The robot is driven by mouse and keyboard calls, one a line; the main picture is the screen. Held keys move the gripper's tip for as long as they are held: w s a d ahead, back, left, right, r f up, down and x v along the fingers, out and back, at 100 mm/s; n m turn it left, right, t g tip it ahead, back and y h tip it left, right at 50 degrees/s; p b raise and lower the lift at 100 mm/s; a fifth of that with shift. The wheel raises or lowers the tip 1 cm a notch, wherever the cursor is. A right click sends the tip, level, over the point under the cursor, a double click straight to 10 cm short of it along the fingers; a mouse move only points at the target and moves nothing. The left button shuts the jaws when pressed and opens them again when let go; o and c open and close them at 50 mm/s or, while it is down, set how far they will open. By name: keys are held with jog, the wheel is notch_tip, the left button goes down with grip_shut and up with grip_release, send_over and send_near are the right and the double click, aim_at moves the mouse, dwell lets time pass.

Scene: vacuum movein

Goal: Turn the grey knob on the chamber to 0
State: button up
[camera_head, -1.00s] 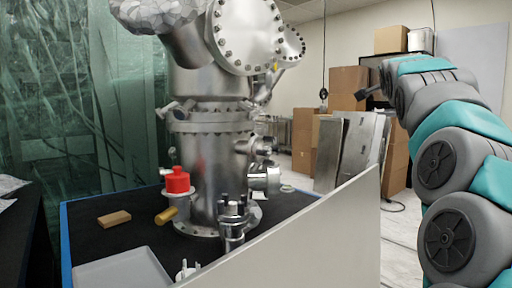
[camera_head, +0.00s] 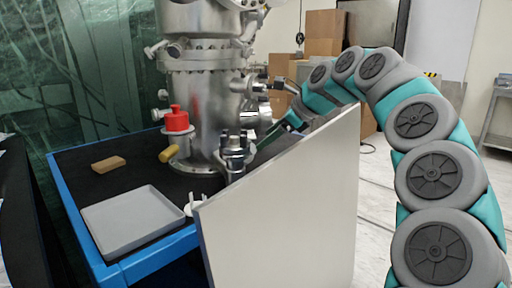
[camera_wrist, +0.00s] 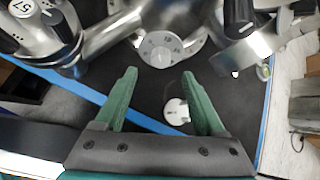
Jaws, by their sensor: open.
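The steel chamber (camera_head: 205,105) stands upright on a black table top, with several fittings on its side. In the wrist view a round grey dial-like knob (camera_wrist: 160,48) with marks around its face lies just beyond my fingertips; its setting is too small to read. My gripper (camera_wrist: 159,75) has two green fingers, spread apart with nothing between them. The fingers point toward the grey knob and appear apart from it. In the head view my gripper (camera_head: 277,133) is at the right of the chamber, partly hidden by the pale panel; I cannot pick out the grey knob there.
Black-handled fittings (camera_wrist: 238,14) flank the knob, one marked 57 at left. A pale panel (camera_head: 285,210) stands at the table's right. A red cap (camera_head: 177,120), yellow cylinder (camera_head: 168,154), tan block (camera_head: 108,164), grey tray (camera_head: 128,218) and white pronged piece (camera_head: 193,205) are also there.

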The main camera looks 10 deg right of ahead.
aim_at(253, 149)
jog(key=x, duration=0.6)
grip_shut()
dwell(0.5)
